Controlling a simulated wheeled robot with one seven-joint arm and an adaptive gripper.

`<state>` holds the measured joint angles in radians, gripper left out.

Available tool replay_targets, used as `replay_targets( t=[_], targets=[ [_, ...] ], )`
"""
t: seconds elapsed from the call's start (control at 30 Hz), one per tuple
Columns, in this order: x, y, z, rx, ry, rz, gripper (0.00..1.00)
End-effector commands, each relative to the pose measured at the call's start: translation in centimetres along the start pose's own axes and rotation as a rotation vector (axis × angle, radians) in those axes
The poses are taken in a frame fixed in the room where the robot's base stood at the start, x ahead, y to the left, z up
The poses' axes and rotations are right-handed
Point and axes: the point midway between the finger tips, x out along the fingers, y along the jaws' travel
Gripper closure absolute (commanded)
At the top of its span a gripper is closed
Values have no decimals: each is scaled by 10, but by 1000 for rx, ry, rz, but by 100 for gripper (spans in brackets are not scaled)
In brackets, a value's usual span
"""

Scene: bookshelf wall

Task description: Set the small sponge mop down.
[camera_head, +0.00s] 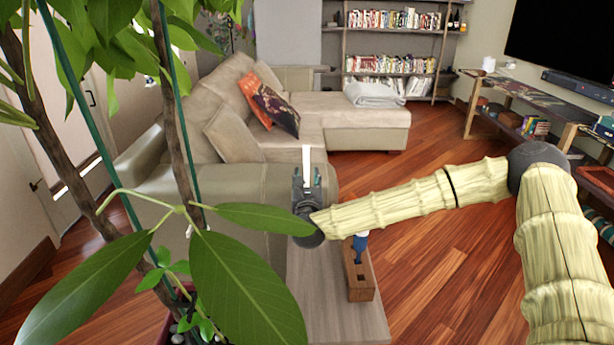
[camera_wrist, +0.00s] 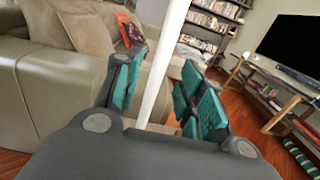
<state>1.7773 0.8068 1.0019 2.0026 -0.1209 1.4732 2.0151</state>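A plain white stick, which looks like the handle of the small sponge mop (camera_head: 307,160), stands up between the fingers of my gripper (camera_head: 307,178) in the head view. In the wrist view the white handle (camera_wrist: 165,60) runs slantwise between the two teal-padded fingers of my gripper (camera_wrist: 165,75). The fingers stand apart, with a gap visible on each side of the handle. No sponge head shows; the handle's lower end is hidden behind the gripper's body. I cannot tell what it rests on.
A low wooden table (camera_head: 340,318) lies below my gripper, bearing a wooden box (camera_head: 361,282) with a blue-handled item (camera_head: 360,246). A leafy plant (camera_head: 240,265) covers the left foreground. A beige sofa (camera_head: 235,168) stands behind. The wooden floor (camera_head: 450,255) to the right is clear.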

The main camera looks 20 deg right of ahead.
Motion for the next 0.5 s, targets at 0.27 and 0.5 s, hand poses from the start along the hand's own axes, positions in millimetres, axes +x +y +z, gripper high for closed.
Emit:
replay_targets(
  t=[0.27, 0.5],
  targets=[
    [-52, 0, -1, 0, 0, 1, 61],
    [-83, 0, 0, 1, 0, 1, 61]
  ],
)
